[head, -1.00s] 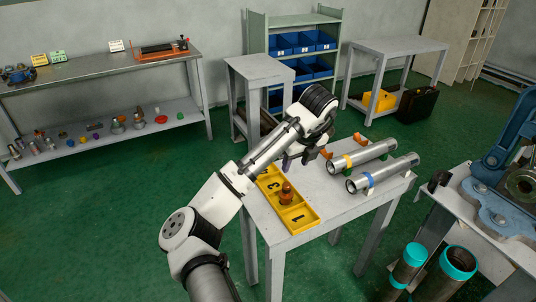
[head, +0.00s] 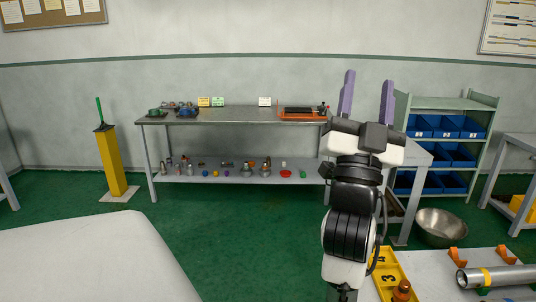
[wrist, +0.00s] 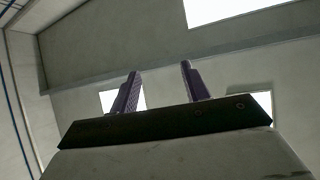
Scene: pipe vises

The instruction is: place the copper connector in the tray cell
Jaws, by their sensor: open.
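The yellow tray (head: 392,257) lies on the light table at the bottom right of the head view, with black numbers on it and its near part cut off by the frame. A copper-brown connector (head: 402,291) stands upright in the tray, in the cell beside the number 3, partly cut off. My gripper (head: 369,78) points straight up well above and behind the tray, its two purple fingers apart with nothing between them. The wrist view also shows the open, empty fingers (wrist: 158,72) against the ceiling and bright lights.
A pipe (head: 495,276) with a yellow band rests by orange supports (head: 458,256) on the same table. A steel bowl (head: 441,228) is on the floor behind it. A back-wall bench (head: 240,117) holds small fittings on its lower shelf. Green floor is open at left.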

